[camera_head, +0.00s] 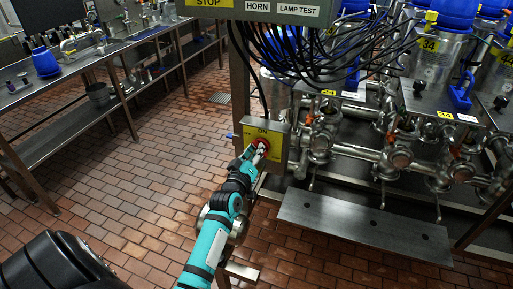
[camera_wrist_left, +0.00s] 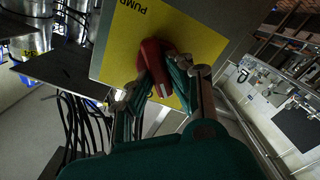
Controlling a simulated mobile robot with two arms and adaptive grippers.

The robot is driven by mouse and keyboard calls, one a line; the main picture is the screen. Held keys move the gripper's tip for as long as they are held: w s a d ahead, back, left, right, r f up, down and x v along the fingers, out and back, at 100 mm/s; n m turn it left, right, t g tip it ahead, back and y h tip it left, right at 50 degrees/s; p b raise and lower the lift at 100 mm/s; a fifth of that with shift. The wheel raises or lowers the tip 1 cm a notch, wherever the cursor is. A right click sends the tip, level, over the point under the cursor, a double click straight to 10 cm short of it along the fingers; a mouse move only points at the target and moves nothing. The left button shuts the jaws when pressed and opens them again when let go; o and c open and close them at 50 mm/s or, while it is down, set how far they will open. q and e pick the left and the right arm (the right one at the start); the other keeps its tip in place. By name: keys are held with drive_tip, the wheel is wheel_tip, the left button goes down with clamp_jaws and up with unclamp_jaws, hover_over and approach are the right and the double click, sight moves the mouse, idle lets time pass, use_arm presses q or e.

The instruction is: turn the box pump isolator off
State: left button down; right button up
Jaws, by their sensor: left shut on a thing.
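The box pump isolator (camera_head: 277,156) is a grey box with a yellow face plate, fixed on a metal post. "ON" reads at the top of the plate in the head view. Its red knob (camera_head: 264,143) is partly covered by my gripper. In the left wrist view the red knob (camera_wrist_left: 153,58) stands out from the yellow plate (camera_wrist_left: 196,38), where "PUMP" reads. My left gripper (camera_head: 260,150) reaches the box from below left. In the left wrist view the left gripper (camera_wrist_left: 152,88) has its fingers on both sides of the knob, shut on it. My right gripper is in neither view.
A panel with STOP, HORN and LAMP TEST labels (camera_head: 270,8) and hanging black cables (camera_head: 305,50) are above. Steel pipes and valves (camera_head: 395,158) stand to the right, over a low metal plate (camera_head: 365,228). Open brick floor (camera_head: 130,190) lies to the left, before a long bench (camera_head: 75,70).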

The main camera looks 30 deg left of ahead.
use_arm(q)
drive_tip(key=n+p, duration=0.1)
drive_tip(key=n, duration=0.3)
drive_tip(key=shift+f+n, duration=0.15)
drive_tip(key=shift+n, duration=0.25)
drive_tip(key=shift+a+f+n+p, duration=0.15)
drive_tip(key=shift+n+p, duration=0.25)
drive_tip(key=shift+n, duration=2)
drive_tip(key=c, duration=1.2)
unclamp_jaws()
drive_tip(key=shift+c, duration=0.2)
drive_tip(key=shift+s, duration=0.15)
drive_tip(key=v, duration=1.2)
drive_tip(key=shift+f, duration=0.1)
